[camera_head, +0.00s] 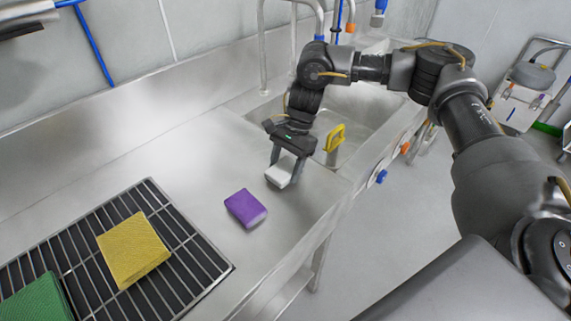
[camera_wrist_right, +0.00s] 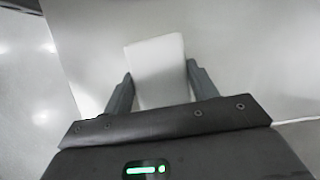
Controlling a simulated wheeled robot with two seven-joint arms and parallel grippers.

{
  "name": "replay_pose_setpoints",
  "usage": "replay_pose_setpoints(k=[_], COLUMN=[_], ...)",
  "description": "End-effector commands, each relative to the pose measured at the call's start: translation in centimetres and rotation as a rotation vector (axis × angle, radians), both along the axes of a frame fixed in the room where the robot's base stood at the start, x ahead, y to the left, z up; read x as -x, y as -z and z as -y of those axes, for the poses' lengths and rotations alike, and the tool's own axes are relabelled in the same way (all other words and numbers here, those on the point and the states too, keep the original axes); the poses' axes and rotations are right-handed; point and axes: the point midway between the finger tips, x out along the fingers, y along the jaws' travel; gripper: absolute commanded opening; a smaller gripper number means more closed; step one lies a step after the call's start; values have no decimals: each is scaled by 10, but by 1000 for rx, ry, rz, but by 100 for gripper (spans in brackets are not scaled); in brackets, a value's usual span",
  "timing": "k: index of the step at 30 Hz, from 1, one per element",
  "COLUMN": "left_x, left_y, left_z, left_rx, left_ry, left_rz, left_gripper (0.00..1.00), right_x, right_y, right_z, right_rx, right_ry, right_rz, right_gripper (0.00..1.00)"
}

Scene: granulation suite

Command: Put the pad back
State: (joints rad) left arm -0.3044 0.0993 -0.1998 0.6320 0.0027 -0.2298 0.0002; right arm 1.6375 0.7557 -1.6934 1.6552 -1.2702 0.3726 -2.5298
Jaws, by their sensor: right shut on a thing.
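My right gripper (camera_head: 285,168) is shut on a white pad (camera_head: 280,173), low over the steel counter near the sink's edge. In the head view I cannot tell whether the pad touches the counter. In the right wrist view the white pad (camera_wrist_right: 157,70) sits between the two fingers of the right gripper (camera_wrist_right: 158,88) and sticks out past their tips. A purple pad (camera_head: 245,207) lies on the counter to the left of the gripper. My left gripper is not in view.
A sink (camera_head: 355,115) with a yellow object (camera_head: 335,137) at its near side lies behind and right of the gripper. The steel counter (camera_head: 150,150) is clear between the rack and the sink, apart from the purple pad. The counter's front edge drops to the floor.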

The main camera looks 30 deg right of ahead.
Motion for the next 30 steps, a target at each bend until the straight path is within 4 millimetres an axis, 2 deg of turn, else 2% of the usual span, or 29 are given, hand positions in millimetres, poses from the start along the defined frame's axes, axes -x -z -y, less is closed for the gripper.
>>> replay_pose_setpoints(k=[7,13,14,18,25,29,30], left_x=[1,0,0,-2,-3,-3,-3], left_y=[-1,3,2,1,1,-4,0], left_z=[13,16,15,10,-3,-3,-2], left_rx=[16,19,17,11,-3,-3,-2], left_ry=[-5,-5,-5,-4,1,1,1], left_rz=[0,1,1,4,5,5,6], left_gripper=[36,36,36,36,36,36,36], right_x=[0,0,0,0,0,0,-1], right_y=[4,9,8,7,7,0,0], right_z=[0,0,0,0,0,0,2], right_rx=[0,-1,0,0,0,0,0], right_ry=[0,0,0,0,0,-1,1], right_rz=[1,0,0,0,0,1,4], right_gripper=[36,36,60,79,80,80,80])
